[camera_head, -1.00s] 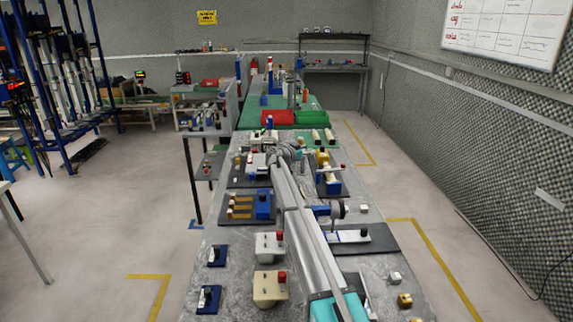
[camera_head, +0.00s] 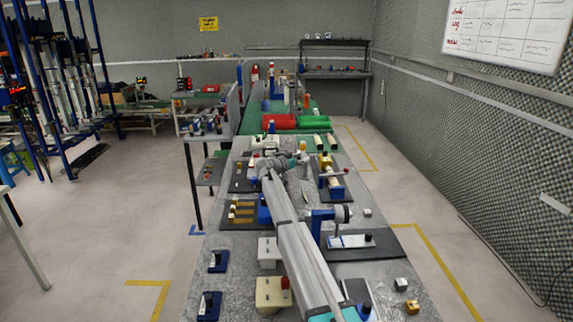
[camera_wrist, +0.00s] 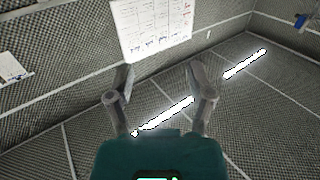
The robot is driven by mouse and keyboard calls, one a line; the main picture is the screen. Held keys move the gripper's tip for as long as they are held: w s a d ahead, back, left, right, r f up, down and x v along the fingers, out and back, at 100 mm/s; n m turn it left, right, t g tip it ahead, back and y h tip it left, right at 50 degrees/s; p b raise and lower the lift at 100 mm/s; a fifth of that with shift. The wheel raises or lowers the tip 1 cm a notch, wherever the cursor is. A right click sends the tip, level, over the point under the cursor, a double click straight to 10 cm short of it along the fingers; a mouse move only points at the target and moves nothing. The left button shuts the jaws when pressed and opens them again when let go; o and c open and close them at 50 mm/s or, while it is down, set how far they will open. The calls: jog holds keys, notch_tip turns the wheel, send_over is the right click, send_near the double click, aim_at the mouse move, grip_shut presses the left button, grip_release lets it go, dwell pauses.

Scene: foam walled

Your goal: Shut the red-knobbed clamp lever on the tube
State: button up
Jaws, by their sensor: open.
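In the head view, a small red knob (camera_head: 345,169) shows at the right of a fixture with a pale tube (camera_head: 333,180) and blue support, on a dark board right of my arm. I take this for the clamp lever; the lever is too small to tell whether it is open or shut. My arm runs from the bottom of the head view up to a bend left of that fixture. My gripper (camera_wrist: 160,70) is open and empty in the wrist view. Its fingers point at the patterned wall, and no clamp or tube shows between them.
A blue fixture with a grey disc (camera_head: 343,213) stands right of my arm. A beige box (camera_head: 272,293) with a red knob and a pale box (camera_head: 268,250) are close on its left. Red and green bins (camera_head: 315,122) lie farther back.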

jog(key=v, duration=0.8)
jog(key=shift+r, duration=0.1)
